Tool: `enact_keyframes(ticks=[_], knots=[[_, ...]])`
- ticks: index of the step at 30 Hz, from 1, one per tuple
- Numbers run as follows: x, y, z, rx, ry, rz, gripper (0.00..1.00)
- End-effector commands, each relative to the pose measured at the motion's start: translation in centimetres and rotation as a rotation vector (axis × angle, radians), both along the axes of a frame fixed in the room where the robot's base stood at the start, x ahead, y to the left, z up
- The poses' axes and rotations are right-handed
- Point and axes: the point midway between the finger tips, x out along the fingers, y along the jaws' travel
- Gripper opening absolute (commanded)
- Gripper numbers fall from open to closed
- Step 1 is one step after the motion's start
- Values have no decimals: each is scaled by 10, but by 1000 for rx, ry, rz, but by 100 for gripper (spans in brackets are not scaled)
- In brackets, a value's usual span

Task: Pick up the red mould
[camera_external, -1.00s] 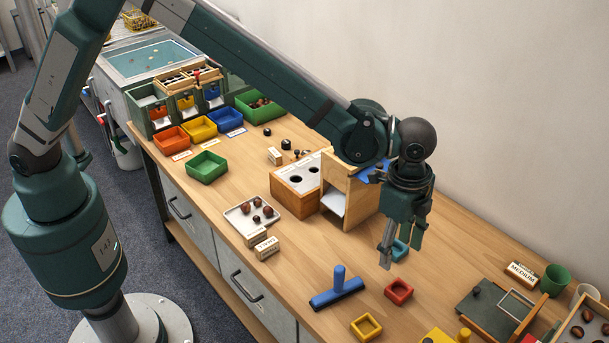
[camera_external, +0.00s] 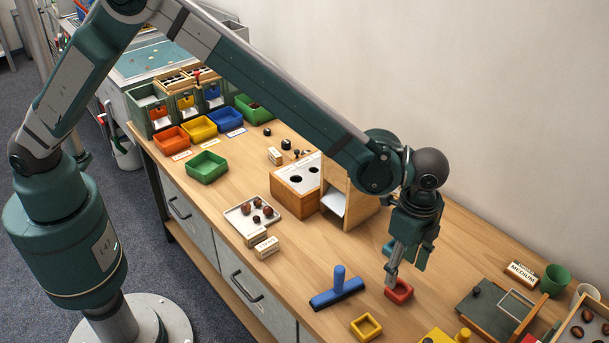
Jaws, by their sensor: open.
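The red mould (camera_external: 400,293) is a small square frame lying on the wooden bench. My gripper (camera_external: 405,275) points down over it, with its fingers apart. The left finger's tip is at the mould's upper left side and covers part of it. I cannot tell whether the finger touches the mould or stands inside its opening. The other finger hangs to the right, higher in the picture.
A blue-handled scraper (camera_external: 338,289) lies left of the red mould. A yellow mould (camera_external: 367,327) lies in front, and a teal mould (camera_external: 389,248) is partly hidden behind my gripper. A dark green board (camera_external: 490,309) stands to the right. Bare wood lies between them.

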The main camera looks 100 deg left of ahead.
Motion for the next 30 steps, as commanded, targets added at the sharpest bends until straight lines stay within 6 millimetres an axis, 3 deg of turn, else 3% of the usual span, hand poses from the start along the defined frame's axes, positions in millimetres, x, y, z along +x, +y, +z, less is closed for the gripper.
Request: enact_keyframes(ticks=[5, 19, 30], knots=[[0, 0, -14, 0, 0, 0, 51], [1, 0, -20, 0, 0, 0, 51], [2, -2, -58, 0, 0, 0, 51]])
